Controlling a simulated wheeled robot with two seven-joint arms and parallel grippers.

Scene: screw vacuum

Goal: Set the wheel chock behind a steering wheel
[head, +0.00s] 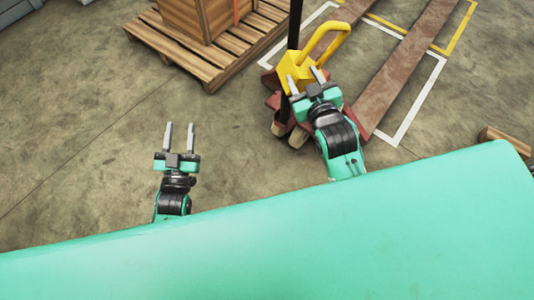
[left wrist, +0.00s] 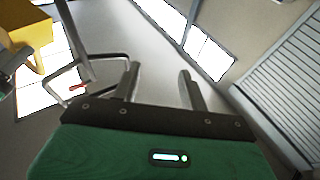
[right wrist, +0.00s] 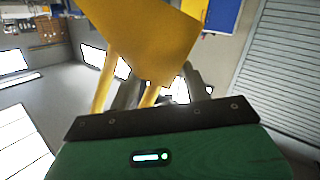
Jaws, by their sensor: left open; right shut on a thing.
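The yellow wheel chock (head: 296,70) with its loop handle is in my right gripper (head: 305,80), held above the pallet jack in the head view. The chock (right wrist: 150,35) fills the upper middle of the right wrist view and partly hides the fingers. It also shows at the upper left of the left wrist view (left wrist: 22,32). The red pallet jack (head: 410,70) has a dark upright post (head: 295,25). Its small steering wheels (head: 279,129) show low beside my right gripper, partly hidden by the jack and arm. My left gripper (head: 179,137) is open and empty over bare floor.
A wooden crate (head: 200,15) stands on a wooden pallet (head: 190,50) at the upper left. White and yellow floor lines (head: 420,100) surround the forks. Another wooden piece (head: 500,139) shows at the right edge. The floor around my left gripper is clear.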

